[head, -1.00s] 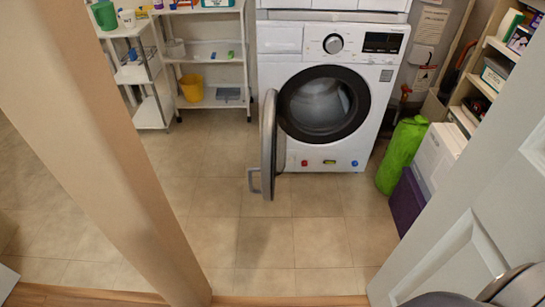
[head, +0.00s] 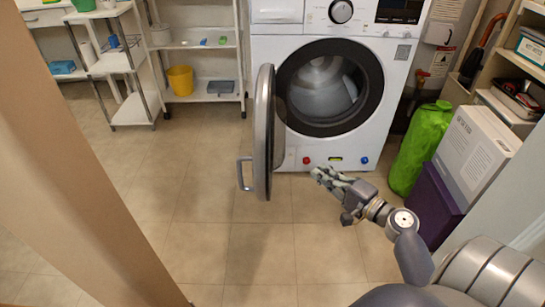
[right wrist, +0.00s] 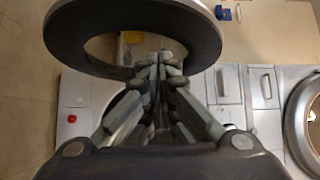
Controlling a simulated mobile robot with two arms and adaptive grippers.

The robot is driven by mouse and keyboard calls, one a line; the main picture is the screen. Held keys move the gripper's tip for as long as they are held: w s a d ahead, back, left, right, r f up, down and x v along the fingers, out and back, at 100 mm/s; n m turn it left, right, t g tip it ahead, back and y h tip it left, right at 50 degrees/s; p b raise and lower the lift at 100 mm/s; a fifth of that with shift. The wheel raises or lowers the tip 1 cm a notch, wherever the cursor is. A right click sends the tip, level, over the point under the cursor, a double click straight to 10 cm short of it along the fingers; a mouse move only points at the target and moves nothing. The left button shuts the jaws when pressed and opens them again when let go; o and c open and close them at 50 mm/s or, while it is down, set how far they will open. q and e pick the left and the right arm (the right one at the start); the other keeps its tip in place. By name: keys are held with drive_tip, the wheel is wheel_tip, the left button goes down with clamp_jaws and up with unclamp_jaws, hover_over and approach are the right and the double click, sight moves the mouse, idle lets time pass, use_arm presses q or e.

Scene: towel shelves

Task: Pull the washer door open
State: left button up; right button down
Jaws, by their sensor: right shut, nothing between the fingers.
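The white washer (head: 300,120) stands at the far side with its round opening (head: 330,88) uncovered. Its round door (head: 264,135) stands swung out to the left, seen nearly edge-on, with a grey handle (head: 242,174) on its outer edge. My right gripper (head: 318,174) is shut and empty, low in front of the washer, to the right of the door and apart from it in the head view. In the right wrist view the shut fingers (right wrist: 160,62) overlap a dark ring-shaped door (right wrist: 205,45); I cannot tell whether they touch. My left gripper is not in view.
A green bag (head: 420,145), a purple box (head: 432,200) and a white box (head: 470,155) stand right of the washer. White shelves with a yellow bucket (head: 181,80) stand left. A beige post (head: 80,170) is near on the left. The tiled floor ahead is clear.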

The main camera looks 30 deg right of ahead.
drive_tip(key=r, duration=0.2)
approach(265, 133)
drive_tip(key=w+d+f, duration=0.2)
drive_tip(key=w+f, duration=0.2)
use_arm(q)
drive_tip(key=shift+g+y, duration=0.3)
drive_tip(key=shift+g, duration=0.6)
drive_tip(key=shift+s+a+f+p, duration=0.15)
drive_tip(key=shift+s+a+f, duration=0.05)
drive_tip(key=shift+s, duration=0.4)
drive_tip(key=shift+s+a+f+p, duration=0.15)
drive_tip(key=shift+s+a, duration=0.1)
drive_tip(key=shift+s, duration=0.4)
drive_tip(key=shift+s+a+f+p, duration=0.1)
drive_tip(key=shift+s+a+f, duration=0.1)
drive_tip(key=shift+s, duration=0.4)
use_arm(e)
drive_tip(key=shift+w+a+f, duration=0.15)
drive_tip(key=shift+w+a, duration=0.25)
drive_tip(key=shift+a, duration=0.1)
